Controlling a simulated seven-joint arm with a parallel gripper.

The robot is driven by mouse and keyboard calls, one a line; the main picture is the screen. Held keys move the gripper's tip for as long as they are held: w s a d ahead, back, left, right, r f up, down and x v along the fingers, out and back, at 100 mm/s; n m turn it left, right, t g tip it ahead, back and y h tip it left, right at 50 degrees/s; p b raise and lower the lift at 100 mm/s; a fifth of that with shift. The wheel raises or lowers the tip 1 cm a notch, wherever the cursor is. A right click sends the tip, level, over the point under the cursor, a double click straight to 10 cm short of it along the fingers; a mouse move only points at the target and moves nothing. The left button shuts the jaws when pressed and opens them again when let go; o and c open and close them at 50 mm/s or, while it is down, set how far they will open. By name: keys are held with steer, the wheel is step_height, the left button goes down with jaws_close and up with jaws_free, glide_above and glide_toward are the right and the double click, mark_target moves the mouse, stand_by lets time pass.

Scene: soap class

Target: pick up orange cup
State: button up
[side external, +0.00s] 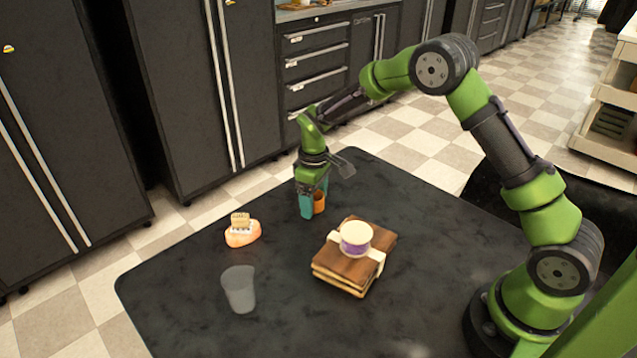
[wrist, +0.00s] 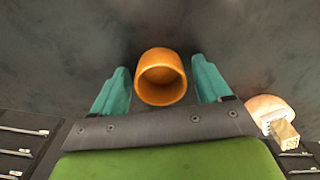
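The orange cup (wrist: 161,76) is upright on the dark table, with its open mouth facing the wrist camera. My gripper (wrist: 160,68) has its two teal fingers on either side of the cup, with narrow gaps showing between the fingers and the cup. The gripper is open around it. In the side external view the orange cup (side external: 319,204) is partly hidden behind a teal finger of my gripper (side external: 312,202), which points down near the table's far edge.
A wooden stack (side external: 345,268) carries a round purple-and-cream container (side external: 356,237). A translucent grey cup (side external: 239,288) stands at the front left. Bare table lies between them.

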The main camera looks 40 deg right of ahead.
steer(key=c, duration=0.9)
